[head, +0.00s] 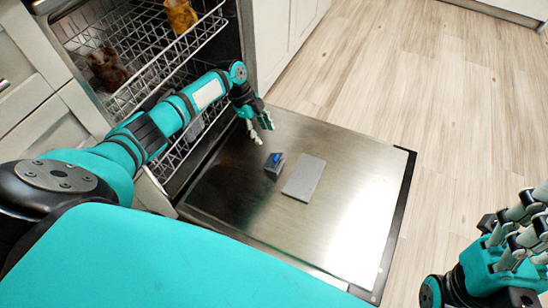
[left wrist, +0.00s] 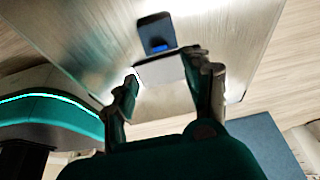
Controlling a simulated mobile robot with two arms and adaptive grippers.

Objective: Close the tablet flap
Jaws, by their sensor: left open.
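The tablet compartment (head: 275,163) is a small dark recess in the inner face of the lowered dishwasher door, with something blue inside. It also shows in the left wrist view (left wrist: 155,33). The tablet flap (head: 304,178) is a flat light-grey plate beside it, leaving the compartment uncovered. The flap also shows in the left wrist view (left wrist: 160,70), partly behind my fingers. My left gripper (head: 260,130) is open and empty, above the door on the far side of the compartment. My right gripper (head: 520,228) is at the right edge, away from the door; its opening is unclear.
The dishwasher door (head: 350,210) lies open and flat, mostly bare. Pulled-out wire racks (head: 140,60) at upper left hold a brown item (head: 108,70) and an amber item (head: 180,15). Wooden floor (head: 455,110) is clear on the right.

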